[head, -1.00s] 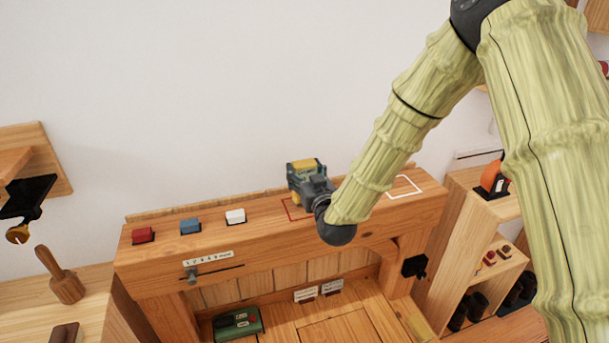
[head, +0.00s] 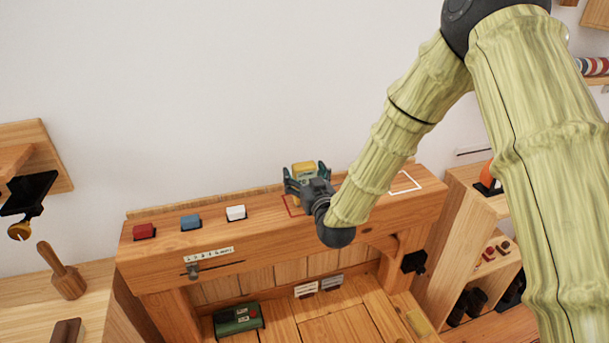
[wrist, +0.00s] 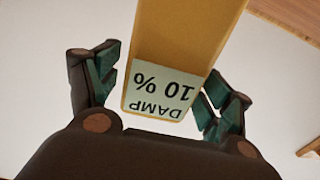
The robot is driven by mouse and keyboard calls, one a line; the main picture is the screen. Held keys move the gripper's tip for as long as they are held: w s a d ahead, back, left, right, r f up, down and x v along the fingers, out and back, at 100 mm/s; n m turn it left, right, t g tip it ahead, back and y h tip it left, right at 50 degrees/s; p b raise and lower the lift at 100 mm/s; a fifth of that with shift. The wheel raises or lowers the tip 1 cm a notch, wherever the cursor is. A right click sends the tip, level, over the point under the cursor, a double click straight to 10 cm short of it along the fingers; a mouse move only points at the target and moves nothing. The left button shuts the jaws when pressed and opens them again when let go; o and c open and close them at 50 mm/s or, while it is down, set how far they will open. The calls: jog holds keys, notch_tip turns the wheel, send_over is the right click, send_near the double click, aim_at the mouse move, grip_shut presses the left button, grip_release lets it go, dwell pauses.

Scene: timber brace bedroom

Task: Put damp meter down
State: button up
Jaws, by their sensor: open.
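The damp meter (head: 303,171) is a yellow block standing on the wooden shelf, at the red outlined square (head: 291,206). In the wrist view the damp meter (wrist: 180,60) shows a pale label reading "DAMP 10 %", upside down. My gripper (head: 306,170) is open around it, with one green-padded finger on each side. In the wrist view my gripper's fingers (wrist: 162,88) stand apart from the meter, with a gap on both sides. The meter's base is hidden behind my gripper in the head view.
A white outlined square (head: 404,183) lies to the right. A green device (head: 238,319) lies below. A wooden mallet (head: 62,272) stands at far left.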

jog(key=shift+r, duration=0.25)
jog(key=b+v, duration=0.3)
jog(key=v, duration=0.9)
jog(key=s+d+f+m+g+h, duration=0.1)
jog(key=s+d+f+g, duration=0.25)
jog(key=f, duration=0.55)
jog(key=s+d+f+g+h, duration=0.15)
jog(key=s+f, duration=0.35)
jog(key=f, duration=0.5)
jog(key=s+d+f+m+g+h, duration=0.1)
jog(key=s+d+f+g, duration=0.3)
jog(key=f, duration=0.5)
jog(key=s+d+f+g, duration=0.2)
jog(key=s+f, duration=0.3)
jog(key=s, duration=0.4)
jog(key=s+d+f+m+g+h, duration=0.1)
jog(key=s+d+f+g, duration=0.2)
jog(key=s, duration=0.6)
jog(key=s+d+f+m+g+h, duration=0.1)
jog(key=s+d+f+g, duration=0.2)
jog(key=s+d+f, duration=0.2)
jog(key=s+f, duration=0.2)
jog(key=s, duration=0.2)
jog(key=shift+s+f, duration=0.2)
jog(key=shift+s, duration=0.15)
